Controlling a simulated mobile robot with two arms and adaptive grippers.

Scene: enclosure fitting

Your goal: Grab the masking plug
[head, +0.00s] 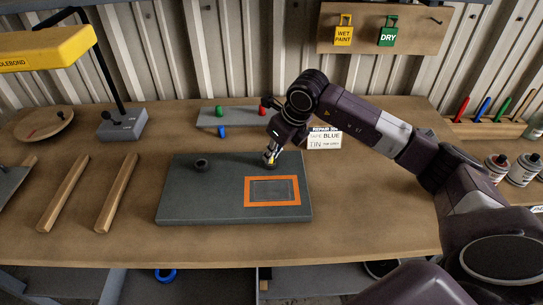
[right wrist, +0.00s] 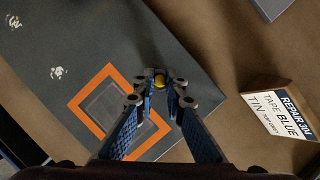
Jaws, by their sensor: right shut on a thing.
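The yellow masking plug (right wrist: 159,82) shows between my right fingertips in the right wrist view. My right gripper (right wrist: 160,97) is shut on it, over the grey panel (right wrist: 150,45). In the head view my right gripper (head: 271,157) is at the panel's far edge, above the orange-bordered rectangle. Only a small yellow bit of the plug (head: 271,161) shows there. I cannot tell whether the plug touches the panel. A dark round fitting (head: 201,164) is on the panel to the left. My left gripper is out of view.
A grey tray (head: 238,123) with green, red and blue small pieces lies behind the panel. A repair card (head: 324,139) stands to its right. Two wooden bars (head: 116,195) lie left of the panel. Paint cans (head: 497,168) stand at the right. The front bench strip is clear.

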